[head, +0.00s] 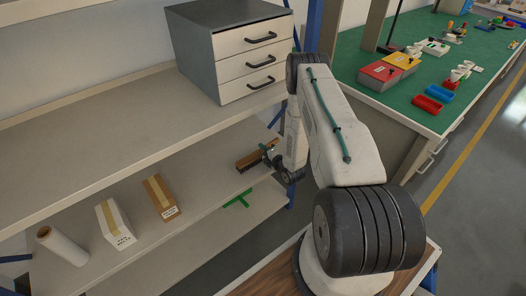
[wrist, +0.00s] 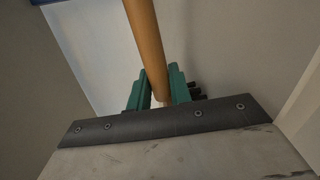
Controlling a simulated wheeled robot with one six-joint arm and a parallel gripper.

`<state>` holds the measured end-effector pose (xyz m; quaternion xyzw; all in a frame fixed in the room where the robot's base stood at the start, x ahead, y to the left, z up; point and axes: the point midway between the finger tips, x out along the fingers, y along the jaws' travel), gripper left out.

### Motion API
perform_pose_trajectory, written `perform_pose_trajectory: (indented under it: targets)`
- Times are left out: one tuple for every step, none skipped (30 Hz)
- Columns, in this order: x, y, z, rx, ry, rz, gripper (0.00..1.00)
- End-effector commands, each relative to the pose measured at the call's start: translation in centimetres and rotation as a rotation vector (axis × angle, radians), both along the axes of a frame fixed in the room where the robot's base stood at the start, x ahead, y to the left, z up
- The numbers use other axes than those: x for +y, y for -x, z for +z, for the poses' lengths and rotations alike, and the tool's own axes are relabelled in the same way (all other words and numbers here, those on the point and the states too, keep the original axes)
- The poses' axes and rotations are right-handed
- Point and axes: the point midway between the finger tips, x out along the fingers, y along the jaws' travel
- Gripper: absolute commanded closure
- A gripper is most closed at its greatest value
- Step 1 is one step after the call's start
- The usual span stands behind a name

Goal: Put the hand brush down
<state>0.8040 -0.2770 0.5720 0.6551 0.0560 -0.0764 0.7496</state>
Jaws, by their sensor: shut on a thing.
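My gripper (head: 269,151) is at the brush's right end. In the wrist view the brush's round wooden handle (wrist: 146,40) runs between the green fingers of my gripper (wrist: 158,84), which are shut on it. The bristles are not clear in either view.
The upper shelf (head: 90,135) carries a grey drawer cabinet (head: 230,45). A blue post (head: 313,25) stands close by my arm.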

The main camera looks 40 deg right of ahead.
Motion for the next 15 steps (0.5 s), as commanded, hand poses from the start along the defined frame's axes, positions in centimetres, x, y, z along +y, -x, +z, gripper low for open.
perform_pose_trajectory:
  targets:
    - [0.01, -0.01, 0.05, -0.001, 0.0, 0.0, 1.0]
    - [0.02, 0.0, 0.05, 0.0, 0.0, 0.0, 1.0]
    - [0.01, 0.0, 0.03, 0.0, 0.0, 0.0, 1.0]
    - [0.02, 0.01, -0.01, 0.0, 0.0, 0.0, 1.0]
    - [0.02, 0.01, -0.08, 0.0, 0.0, 0.0, 1.0]
    - [0.02, 0.02, -0.21, 0.0, 0.0, 0.0, 1.0]
    - [0.02, 0.03, -0.26, 0.0, 0.0, 0.0, 0.77]
    - [0.02, 0.02, -0.22, 0.0, 0.0, 0.0, 0.69]
    - [0.02, 0.02, -0.22, 0.0, 0.0, 0.0, 0.58]
    - [0.02, 0.02, -0.22, 0.0, 0.0, 0.0, 0.58]
    - [0.02, 0.03, -0.21, 0.0, 0.0, 0.0, 0.58]
    - [0.02, 0.03, -0.22, 0.0, 0.0, 0.0, 0.58]
    - [0.02, 0.03, -0.21, 0.0, 0.0, 0.0, 0.58]
    - [0.02, 0.03, -0.22, 0.0, 0.0, 0.0, 0.58]
    - [0.02, 0.03, -0.22, 0.0, 0.0, 0.0, 0.58]
